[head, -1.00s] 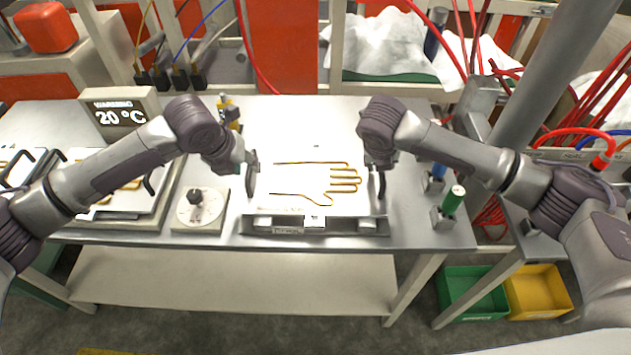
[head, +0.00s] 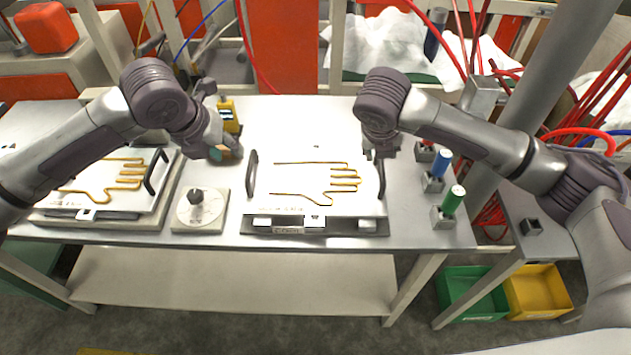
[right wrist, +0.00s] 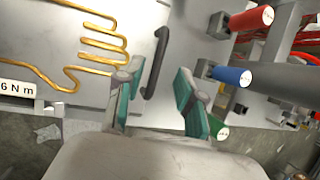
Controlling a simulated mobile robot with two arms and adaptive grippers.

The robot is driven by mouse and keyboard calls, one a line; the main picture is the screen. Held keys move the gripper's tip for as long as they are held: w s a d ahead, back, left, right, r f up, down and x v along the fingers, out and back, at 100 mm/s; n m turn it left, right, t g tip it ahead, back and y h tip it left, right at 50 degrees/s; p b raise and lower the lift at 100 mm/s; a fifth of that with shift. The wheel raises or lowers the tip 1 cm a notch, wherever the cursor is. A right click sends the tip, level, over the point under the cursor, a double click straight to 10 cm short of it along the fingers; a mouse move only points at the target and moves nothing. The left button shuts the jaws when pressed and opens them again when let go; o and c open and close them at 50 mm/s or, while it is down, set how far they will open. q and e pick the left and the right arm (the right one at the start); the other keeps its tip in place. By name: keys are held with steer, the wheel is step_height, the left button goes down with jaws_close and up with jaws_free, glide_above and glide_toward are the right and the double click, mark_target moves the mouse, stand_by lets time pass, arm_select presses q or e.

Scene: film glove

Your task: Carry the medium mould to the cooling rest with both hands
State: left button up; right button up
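The medium mould (head: 262,200), a white plate with a gold hand outline and a dark handle at each side, lies flat on the low grey cooling rest (head: 345,229) at the middle of the bench. My left gripper (head: 226,152) is up and left of the left handle (head: 251,174), apart from it, with a teal pad face showing; it looks open and empty. My right gripper (right wrist: 158,105) is open in the right wrist view, its teal-padded fingers either side of the line to the right handle (right wrist: 156,65), which is beyond the tips and not held.
Another hand-outline mould (head: 70,200) lies on a plate at the left. A round dial (head: 196,210) stands between the moulds. Blue (head: 439,163) and green (head: 453,200) cylinders stand in holders at the right, close to my right gripper. The bench behind the mould is clear.

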steer(key=shift+v, duration=2.25)
